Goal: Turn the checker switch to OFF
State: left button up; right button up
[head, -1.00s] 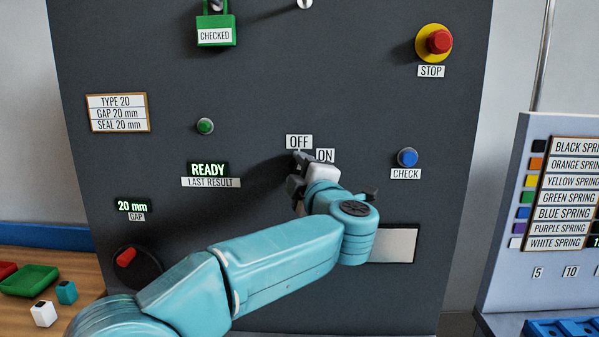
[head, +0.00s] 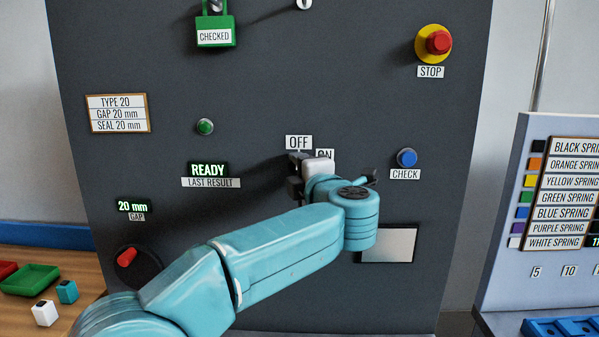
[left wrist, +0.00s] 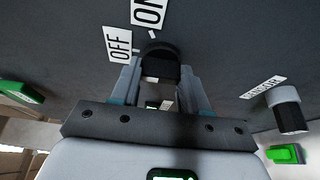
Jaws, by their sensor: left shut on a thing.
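The checker switch is a black knob (left wrist: 163,66) on the dark panel, seen in the left wrist view between my fingers. My left gripper (left wrist: 162,84) is shut on it, one finger on each side. In the head view my left gripper (head: 298,172) is at the panel just below the OFF label (head: 299,142), and it hides most of the knob. The ON label (head: 325,154) is partly covered by the gripper. I cannot tell exactly which mark the knob points to. My right gripper is not in view.
On the same panel are a blue CHECK button (head: 407,158), a red STOP button (head: 438,42), a green button (head: 205,126), a READY display (head: 209,170) and a red-handled gap dial (head: 127,257). A green CHECKED padlock (head: 215,30) hangs above. A spring rack (head: 505,200) stands at right.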

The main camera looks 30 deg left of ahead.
pick_arm(q)
jog(key=o, duration=1.1)
jog(key=shift+c, duration=0.2)
jog(key=b+v, duration=0.3)
jog(key=v, duration=1.3)
jog(key=shift+s+d, duration=0.1)
jog(key=shift+d, duration=0.1)
